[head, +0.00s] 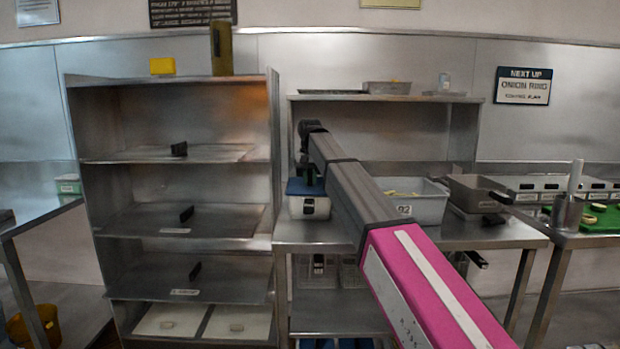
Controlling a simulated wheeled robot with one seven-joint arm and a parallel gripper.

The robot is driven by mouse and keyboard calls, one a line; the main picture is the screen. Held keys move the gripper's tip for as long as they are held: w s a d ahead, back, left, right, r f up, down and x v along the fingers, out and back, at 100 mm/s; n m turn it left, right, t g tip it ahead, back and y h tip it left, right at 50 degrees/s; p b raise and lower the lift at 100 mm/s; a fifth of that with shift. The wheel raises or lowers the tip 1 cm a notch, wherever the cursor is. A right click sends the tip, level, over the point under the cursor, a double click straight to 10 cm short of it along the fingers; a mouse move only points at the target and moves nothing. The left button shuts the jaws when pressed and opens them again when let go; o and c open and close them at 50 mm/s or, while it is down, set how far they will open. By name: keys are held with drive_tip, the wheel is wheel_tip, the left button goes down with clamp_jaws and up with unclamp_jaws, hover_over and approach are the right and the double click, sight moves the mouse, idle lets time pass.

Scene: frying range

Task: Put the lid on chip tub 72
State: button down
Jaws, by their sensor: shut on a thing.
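My gripper (308,176) points down at the left end of the steel table, its fingers partly hidden and small in the view. It is shut on a blue lid (294,187). The lid is at the top of a small white tub (298,208) with a dark mark on its front. I cannot tell whether the lid is seated or just above the rim. A larger grey tub (432,208) of pale chips stands to the right behind my arm, open on top. Its label looks like 92, but the digits are too small to be sure.
A steel shelf rack (88,195) stands left of the table (340,233). A dark fryer basket or pan (472,193) sits right of the grey tub. Clear containers (317,270) stand on the shelf below. An overhead shelf (330,97) runs behind my arm.

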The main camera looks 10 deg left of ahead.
drive_tip(key=shift+f, duration=0.35)
idle(0.4)
drive_tip(key=c, duration=0.9)
unclamp_jaws()
drive_tip(key=shift+c, duration=0.2)
drive_tip(key=shift+r, duration=0.1)
